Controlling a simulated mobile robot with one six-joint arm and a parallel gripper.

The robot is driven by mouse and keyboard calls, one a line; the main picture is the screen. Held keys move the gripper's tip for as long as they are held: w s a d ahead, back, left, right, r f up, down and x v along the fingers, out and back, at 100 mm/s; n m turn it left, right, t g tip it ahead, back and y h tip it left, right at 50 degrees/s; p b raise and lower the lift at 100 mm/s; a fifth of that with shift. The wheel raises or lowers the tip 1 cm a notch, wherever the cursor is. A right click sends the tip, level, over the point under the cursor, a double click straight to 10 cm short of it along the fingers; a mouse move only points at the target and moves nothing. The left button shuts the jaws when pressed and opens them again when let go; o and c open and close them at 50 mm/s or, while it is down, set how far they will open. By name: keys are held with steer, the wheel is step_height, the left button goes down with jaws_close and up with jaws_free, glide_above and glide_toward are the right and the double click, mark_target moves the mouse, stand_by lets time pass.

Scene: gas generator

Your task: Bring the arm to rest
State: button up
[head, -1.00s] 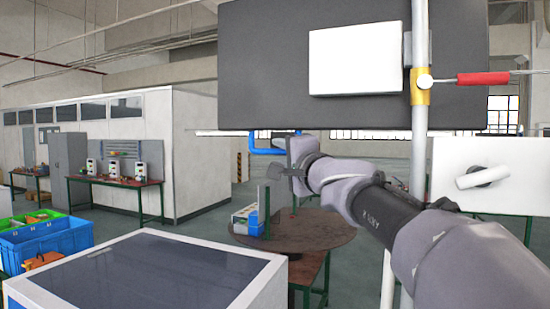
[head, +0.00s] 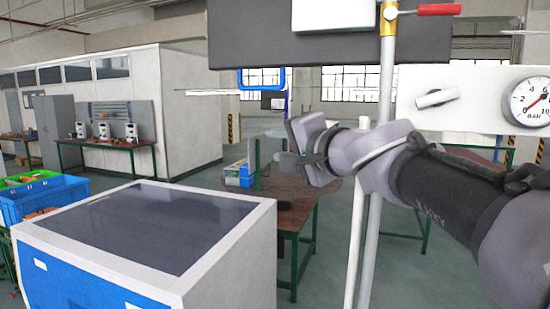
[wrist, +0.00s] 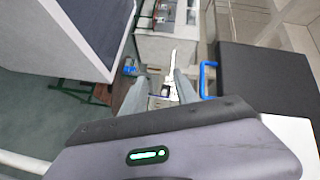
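My arm reaches in from the right in the head view, grey with a black link. My gripper (head: 283,160) is at its end, in front of the round brown table and apart from it. In the wrist view, the two grey fingers of my gripper (wrist: 168,88) stand apart with a gap between them. Nothing is clearly held; a pale shape seen through the gap looks like background. The fingertips are small and partly hidden by the wrist in the head view.
A pale pole (head: 386,90) with a red-handled valve (head: 438,10) stands close to my arm. A white panel with a lever and pressure gauge (head: 532,103) is above it. A dark panel with a blue handle (head: 262,88) hangs ahead. A blue-white cabinet (head: 235,250) stands front left.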

steer(key=s+d+f+n+g+h+b, duration=0.1)
steer(key=s+d+f+g+h+b, duration=0.1)
steer(key=s+f, duration=0.8)
steer(key=s+d+f+n+g+h+b, duration=0.2)
steer(key=s+f, duration=0.9)
steer(key=f, duration=0.6)
steer(key=s+d+f+n+g+h+b, duration=0.1)
steer(key=s+f+g, duration=0.4)
steer(key=s+f, duration=0.5)
step_height(320, 180, down, 5)
steer(key=d+b, duration=0.1)
steer(key=d, duration=0.1)
steer(key=shift+s+d+r+h, duration=0.2)
steer(key=shift+s+d+h, duration=0.15)
steer(key=shift+d+h, duration=0.05)
steer(key=shift+c, duration=0.3)
